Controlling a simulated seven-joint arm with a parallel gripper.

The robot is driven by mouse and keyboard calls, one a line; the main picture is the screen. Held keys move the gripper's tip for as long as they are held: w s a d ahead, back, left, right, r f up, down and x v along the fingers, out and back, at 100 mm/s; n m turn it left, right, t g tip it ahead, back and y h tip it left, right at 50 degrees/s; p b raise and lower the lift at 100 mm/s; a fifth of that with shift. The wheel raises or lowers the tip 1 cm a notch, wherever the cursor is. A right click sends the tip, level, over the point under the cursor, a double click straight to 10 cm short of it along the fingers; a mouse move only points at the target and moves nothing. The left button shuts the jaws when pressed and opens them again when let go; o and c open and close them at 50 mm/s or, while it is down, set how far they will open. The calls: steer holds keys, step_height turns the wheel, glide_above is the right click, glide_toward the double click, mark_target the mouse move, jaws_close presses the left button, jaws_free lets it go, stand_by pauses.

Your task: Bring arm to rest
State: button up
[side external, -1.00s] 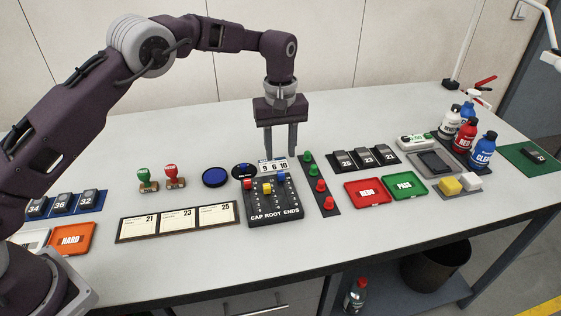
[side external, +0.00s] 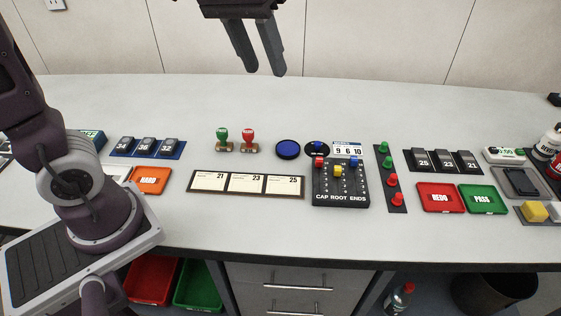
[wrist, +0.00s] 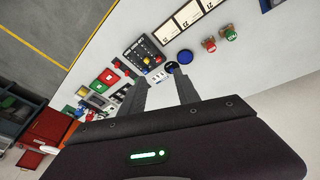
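My gripper (side external: 265,73) is high above the back of the workbench (side external: 330,105), near the top edge of the side external view. Its two fingers hang down well apart with nothing between them. In the wrist view my gripper (wrist: 163,88) also shows a clear gap between its fingers, and the bench lies far below. My gripper touches nothing. Most of my upper arm is outside the side external view.
A black slider panel (side external: 340,192) stands mid-bench, with a card strip (side external: 246,184) to its left. The back of the bench is clear.

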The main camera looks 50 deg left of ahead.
steer(key=s+a+f+m+t, duration=0.1)
steer(key=s+f, duration=0.1)
steer(key=s, duration=0.6)
steer(key=s+f+m+t, duration=0.1)
steer(key=s+f+m, duration=0.1)
steer(key=s, duration=0.6)
steer(key=shift+a+f+m+y, duration=0.3)
steer(key=shift+a, duration=0.05)
